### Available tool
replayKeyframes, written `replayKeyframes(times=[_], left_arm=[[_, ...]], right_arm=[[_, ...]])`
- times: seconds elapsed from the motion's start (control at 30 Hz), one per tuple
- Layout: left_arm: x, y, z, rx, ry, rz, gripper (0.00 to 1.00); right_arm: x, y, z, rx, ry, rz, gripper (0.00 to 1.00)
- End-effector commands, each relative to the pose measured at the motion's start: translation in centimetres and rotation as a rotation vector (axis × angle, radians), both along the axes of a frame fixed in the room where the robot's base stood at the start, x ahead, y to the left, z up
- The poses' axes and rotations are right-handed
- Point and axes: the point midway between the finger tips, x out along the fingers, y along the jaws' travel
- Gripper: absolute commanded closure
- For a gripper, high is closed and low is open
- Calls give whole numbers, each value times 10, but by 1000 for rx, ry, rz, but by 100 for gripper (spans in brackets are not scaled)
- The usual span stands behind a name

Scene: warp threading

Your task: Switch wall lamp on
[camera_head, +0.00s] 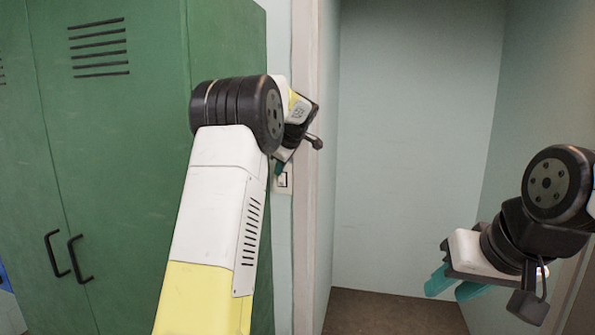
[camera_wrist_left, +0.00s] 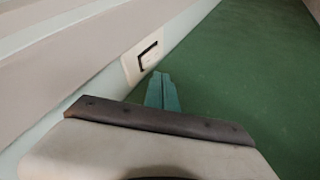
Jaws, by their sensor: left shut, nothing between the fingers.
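The wall switch (camera_head: 284,181) is a small white plate with a dark-edged rocker, on the narrow wall strip between the green locker and the door frame. It also shows in the left wrist view (camera_wrist_left: 143,56). My left gripper (camera_head: 279,168) is shut and empty, its teal fingertips close by the switch. In the left wrist view the closed fingertips (camera_wrist_left: 161,76) lie just below and right of the plate; I cannot tell whether they touch it. My right gripper (camera_head: 455,286) is open and empty at the lower right. No lamp is in view.
A green metal locker (camera_head: 110,150) with black handles fills the left, right beside the switch. A pale door frame (camera_head: 305,220) stands to the right of the switch. Beyond it is an empty recess with pale walls (camera_head: 415,130) and a brown floor (camera_head: 390,312).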

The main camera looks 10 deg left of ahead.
Motion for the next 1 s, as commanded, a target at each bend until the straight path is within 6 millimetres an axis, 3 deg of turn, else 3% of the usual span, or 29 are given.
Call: replayKeyframes(times=[0.03,0.6,1.0], left_arm=[[-1,5,0,0,0,2,100],[-24,-30,76,-1,-1,-1,100],[-29,-35,88,0,2,1,100]], right_arm=[[0,0,0,0,1,0,64],[0,0,0,0,1,0,64],[0,0,0,0,1,0,64]])
